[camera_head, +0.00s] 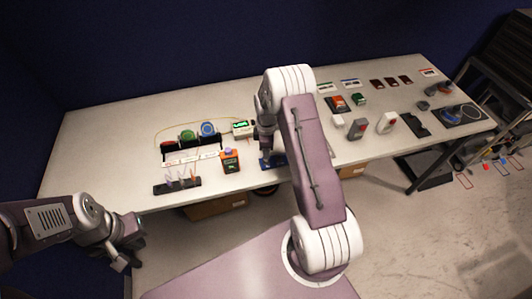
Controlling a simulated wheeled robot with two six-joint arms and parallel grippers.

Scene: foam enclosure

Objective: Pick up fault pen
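I cannot tell for sure which thing is the fault pen. A black holder (177,187) at the table's front left bears several small slim items, too small to identify. A blue object (277,161) lies near the front edge, partly hidden by my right arm. My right gripper (266,155) points down just over or beside this blue object; whether they touch is unclear. Its fingers are too small and dark to read. My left gripper (122,262) hangs low in front of the table's left end, away from the objects. Its finger opening is not clear.
The long white table (110,125) holds an orange and black device (230,160), a rack with red, green and blue round items (207,130), and a small green-screen device (243,128). Several small boxes and tools (386,122) stand at the right. The table's left end is clear.

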